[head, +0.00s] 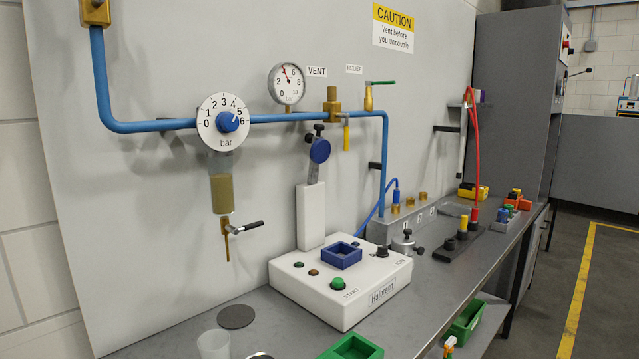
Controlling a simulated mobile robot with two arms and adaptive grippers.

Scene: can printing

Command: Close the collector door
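I cannot pick out a collector door for certain in the head view. A tall dark grey cabinet (508,110) stands at the back right, with its flat side toward me. Whether it has a door that is open or shut I cannot tell. Below the right part of the bench is a dark space whose details are too small to make out. Neither my left nor my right gripper shows in this view.
A steel bench (430,285) carries a white printing machine (345,283), a grey manifold block (400,225) and small coloured parts. Blue pipe (270,118) runs along the panel. Floor beyond the yellow line (580,290) is clear.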

